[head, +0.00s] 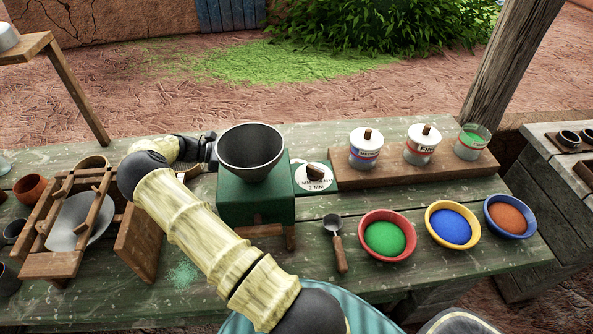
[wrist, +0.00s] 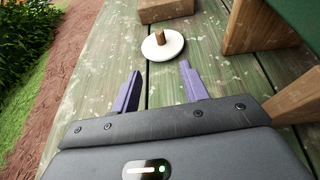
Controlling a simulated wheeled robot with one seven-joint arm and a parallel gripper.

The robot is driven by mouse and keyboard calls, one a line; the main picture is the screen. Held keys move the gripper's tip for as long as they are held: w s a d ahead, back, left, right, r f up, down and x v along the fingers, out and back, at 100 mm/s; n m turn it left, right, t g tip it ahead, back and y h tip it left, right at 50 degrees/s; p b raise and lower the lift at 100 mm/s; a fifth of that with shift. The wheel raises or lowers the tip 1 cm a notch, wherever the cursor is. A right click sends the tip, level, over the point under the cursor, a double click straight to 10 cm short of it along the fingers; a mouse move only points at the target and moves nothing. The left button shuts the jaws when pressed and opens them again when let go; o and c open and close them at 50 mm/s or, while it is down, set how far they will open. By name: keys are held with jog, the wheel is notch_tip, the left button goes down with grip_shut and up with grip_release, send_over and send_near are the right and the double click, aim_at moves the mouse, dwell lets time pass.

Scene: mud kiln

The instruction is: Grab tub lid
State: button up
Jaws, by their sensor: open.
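The tub lid is a white disc with a brown wooden knob. In the wrist view the lid (wrist: 170,48) lies flat on the green planks, just beyond the fingertips. My gripper (wrist: 160,72) is open and empty, its two purple fingers apart and pointing toward the lid, not touching it. In the head view a white lid (head: 306,180) with a brown knob shows just right of the green grinder (head: 255,205). There my wrist reaches behind the grinder's hopper (head: 250,150), and the fingers are hidden.
A wooden shelf (head: 400,172) carries two lidded tubs and an open tub of green powder (head: 472,143). Its end (wrist: 165,10) is beyond the lid. Grinder legs stand to the right in the wrist view. Bowls of green, blue and orange powder and a scoop (head: 337,240) lie in front.

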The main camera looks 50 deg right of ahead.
jog(key=p+x, duration=0.2)
jog(key=x, duration=0.9)
jog(key=shift+p, duration=0.3)
jog(key=p+x, duration=0.1)
jog(key=x, duration=0.1)
jog(key=p+x, duration=0.1)
jog(key=x, duration=0.2)
jog(key=shift+s+r, duration=0.2)
grip_shut()
